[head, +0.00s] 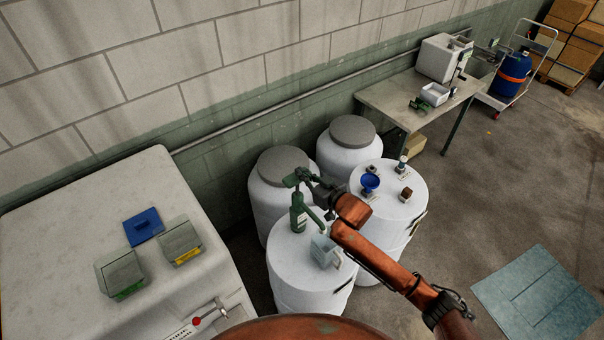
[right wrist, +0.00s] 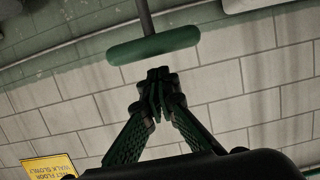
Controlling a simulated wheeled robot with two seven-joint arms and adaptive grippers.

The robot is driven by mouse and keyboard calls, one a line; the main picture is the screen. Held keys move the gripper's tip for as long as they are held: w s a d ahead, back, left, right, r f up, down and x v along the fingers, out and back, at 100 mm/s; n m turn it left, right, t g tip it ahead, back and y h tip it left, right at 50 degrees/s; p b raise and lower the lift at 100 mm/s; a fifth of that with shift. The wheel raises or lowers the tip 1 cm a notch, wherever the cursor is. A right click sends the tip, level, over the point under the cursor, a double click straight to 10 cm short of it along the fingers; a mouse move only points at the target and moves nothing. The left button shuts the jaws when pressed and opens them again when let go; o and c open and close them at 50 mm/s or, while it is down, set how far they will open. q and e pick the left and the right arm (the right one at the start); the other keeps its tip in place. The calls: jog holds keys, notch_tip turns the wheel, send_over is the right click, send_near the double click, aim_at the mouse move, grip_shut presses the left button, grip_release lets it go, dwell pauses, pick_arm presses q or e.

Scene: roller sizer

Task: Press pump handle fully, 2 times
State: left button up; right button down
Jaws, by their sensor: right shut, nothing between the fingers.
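A green pump (head: 298,218) stands on the near white drum, with its handle (head: 296,179) raised at the top. In the right wrist view the handle (right wrist: 153,45) is a green bar on a grey rod. My right gripper (head: 318,184) is beside the handle in the head view, and its fingertips (right wrist: 159,74) are shut with nothing between them. The wrist view shows the tips just below the bar in the picture, with a small gap in the image; whether they touch it I cannot tell. A pale container (head: 324,250) stands under the pump's spout. My left gripper is not in view.
The near drum (head: 290,270) stands among other white drums, two with grey lids (head: 352,132). One drum top holds a blue funnel (head: 370,183) and small items. A white cabinet (head: 60,225) stands at left, a table (head: 385,98) behind. Floor at right is mostly free.

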jog(key=shift+f, duration=0.55)
notch_tip(320, 180, down, 8)
jog(key=b, duration=0.3)
jog(key=shift+s, duration=0.1)
jog(key=shift+r, duration=0.1)
